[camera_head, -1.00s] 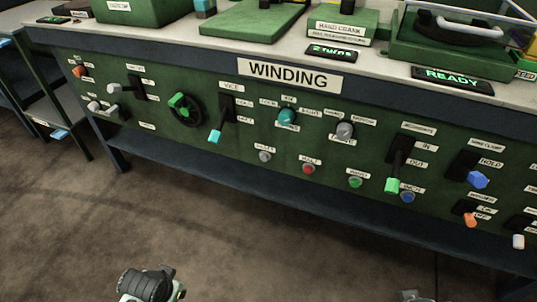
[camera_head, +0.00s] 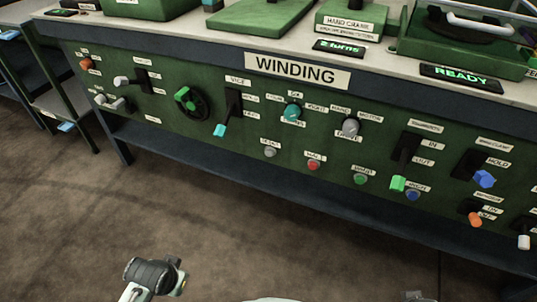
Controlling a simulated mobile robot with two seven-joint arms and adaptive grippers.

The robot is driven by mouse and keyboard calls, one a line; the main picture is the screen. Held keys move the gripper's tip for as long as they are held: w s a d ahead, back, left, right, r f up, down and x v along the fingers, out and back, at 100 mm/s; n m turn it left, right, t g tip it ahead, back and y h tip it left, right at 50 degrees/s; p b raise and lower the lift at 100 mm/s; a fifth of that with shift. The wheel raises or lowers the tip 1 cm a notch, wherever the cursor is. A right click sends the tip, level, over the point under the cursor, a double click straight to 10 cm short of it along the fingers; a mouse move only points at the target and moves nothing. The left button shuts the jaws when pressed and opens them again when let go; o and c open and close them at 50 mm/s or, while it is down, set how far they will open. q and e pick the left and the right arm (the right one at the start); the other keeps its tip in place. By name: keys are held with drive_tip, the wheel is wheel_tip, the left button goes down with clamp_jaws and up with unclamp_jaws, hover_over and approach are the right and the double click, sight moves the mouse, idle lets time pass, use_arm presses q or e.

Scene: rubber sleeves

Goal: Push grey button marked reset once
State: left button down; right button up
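The grey button (camera_head: 270,151) is a small round knob low on the green front panel (camera_head: 215,155), below the WINDING sign. A small white label sits just above it; its text is blurred and may read reset. Nothing touches or covers the button. A dark, rounded part of my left arm shows at the bottom left, well apart from the panel. Only a faint bit of my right arm shows at the bottom edge. The fingers of both grippers are out of view.
A red button (camera_head: 313,165), green button (camera_head: 360,179) and blue button (camera_head: 412,195) sit to the right. A cyan-tipped lever (camera_head: 220,130) is up and left of the grey button. Green-handled lever (camera_head: 398,184) juts out. The floor in front is clear.

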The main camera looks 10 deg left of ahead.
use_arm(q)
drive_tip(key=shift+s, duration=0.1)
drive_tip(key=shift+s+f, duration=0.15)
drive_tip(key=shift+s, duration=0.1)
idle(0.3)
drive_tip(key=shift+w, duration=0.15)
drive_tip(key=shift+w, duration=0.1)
